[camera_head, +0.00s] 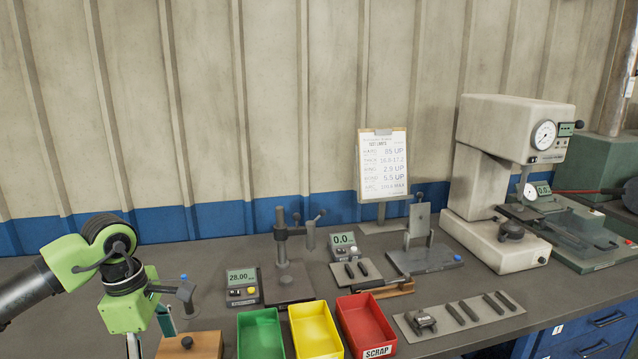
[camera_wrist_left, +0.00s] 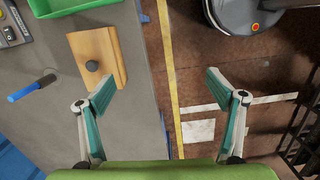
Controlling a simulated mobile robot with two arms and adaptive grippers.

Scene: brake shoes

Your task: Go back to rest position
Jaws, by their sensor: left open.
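My left arm comes in from the left in the head view, with its green left gripper (camera_head: 148,330) low over the bench's left front part. In the left wrist view the left gripper (camera_wrist_left: 158,88) has its two teal-padded fingers spread wide with nothing between them. Below it are the bench's front edge and the floor. A wooden block (camera_wrist_left: 112,50) with a dark knob lies on the bench beside the left finger, apart from it as far as I can tell. The block also shows in the head view (camera_head: 205,345). My right gripper is not in view.
Green (camera_head: 260,335), yellow (camera_head: 315,332) and red (camera_head: 367,325) bins stand at the bench front. Behind them are a gauge stand (camera_head: 283,260), digital readouts and a clipboard (camera_head: 383,165). A large press (camera_head: 505,180) stands right. A grey strip (camera_head: 460,315) holds several dark pieces.

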